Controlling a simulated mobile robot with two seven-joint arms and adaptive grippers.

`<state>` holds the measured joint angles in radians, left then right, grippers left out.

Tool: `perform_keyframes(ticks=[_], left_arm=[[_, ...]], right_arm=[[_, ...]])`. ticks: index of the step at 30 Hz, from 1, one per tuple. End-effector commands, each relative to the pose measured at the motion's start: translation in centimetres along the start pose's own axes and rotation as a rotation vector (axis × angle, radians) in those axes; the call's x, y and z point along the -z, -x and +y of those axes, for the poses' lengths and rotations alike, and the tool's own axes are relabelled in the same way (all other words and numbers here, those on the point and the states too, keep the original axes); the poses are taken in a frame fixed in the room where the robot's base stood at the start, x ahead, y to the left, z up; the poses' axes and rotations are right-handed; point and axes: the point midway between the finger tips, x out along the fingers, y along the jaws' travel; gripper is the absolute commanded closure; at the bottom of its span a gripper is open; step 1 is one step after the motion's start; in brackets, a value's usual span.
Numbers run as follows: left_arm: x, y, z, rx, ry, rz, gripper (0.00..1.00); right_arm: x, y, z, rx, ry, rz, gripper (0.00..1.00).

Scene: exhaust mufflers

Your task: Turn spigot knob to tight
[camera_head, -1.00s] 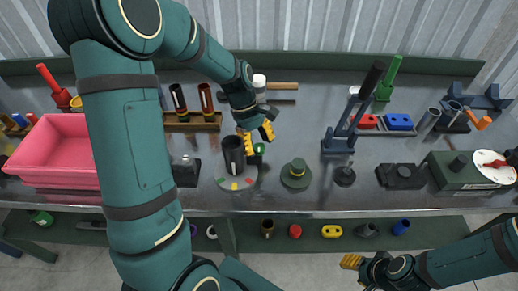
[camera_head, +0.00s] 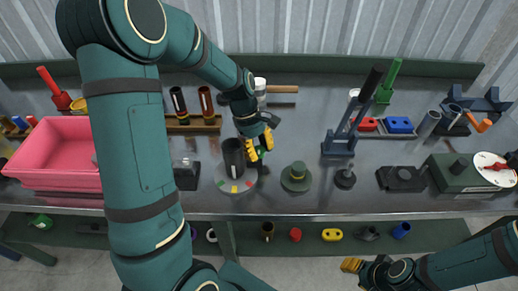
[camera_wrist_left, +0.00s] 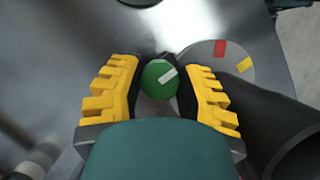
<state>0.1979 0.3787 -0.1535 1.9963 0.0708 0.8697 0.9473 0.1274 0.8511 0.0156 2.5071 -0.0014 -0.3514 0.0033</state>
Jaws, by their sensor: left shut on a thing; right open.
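The spigot knob is a round green cap with a white mark in the left wrist view (camera_wrist_left: 159,78); in the head view only a sliver of green shows. My left gripper (camera_head: 260,147) is shut on the knob, with yellow fingers on either side of it. Next to the knob stands a dark upright cylinder (camera_head: 233,158) on a pale round dial plate (camera_head: 223,183) with red, yellow and green marks. The dial also shows in the left wrist view (camera_wrist_left: 205,50). My right gripper (camera_head: 352,265) is open and empty, low in front of the bench.
A green stepped knob (camera_head: 296,177) and a small black part (camera_head: 345,178) stand to the right of the dial. A dark block (camera_head: 186,174) and a pink bin (camera_head: 50,150) are to the left. A tall lever stand (camera_head: 338,146) is further right.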

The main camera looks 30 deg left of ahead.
Motion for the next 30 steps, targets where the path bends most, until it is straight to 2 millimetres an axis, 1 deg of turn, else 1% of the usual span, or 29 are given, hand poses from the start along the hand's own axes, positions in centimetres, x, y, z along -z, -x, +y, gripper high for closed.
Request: perform_keyframes(ticks=[5, 11, 18, 30], left_arm=[[-0.1, 0.0, 0.0, 0.026, -0.056, -0.002, 1.0], [-0.2, 0.1, 0.0, 0.081, -0.182, -0.004, 1.0], [-0.2, 0.1, 0.0, 0.166, -0.389, -0.005, 1.0], [-0.2, 0.0, -0.1, 0.311, -0.74, -0.005, 1.0]], right_arm=[[-0.1, 0.7, -0.3, 0.0, 0.0, -0.003, 0.53], [-0.2, 1.9, -0.7, 0.0, -0.001, -0.009, 0.53], [0.3, 3.5, -1.3, -0.001, -0.005, 0.001, 0.53], [1.2, 5.2, -1.9, -0.003, -0.011, 0.021, 0.53]])
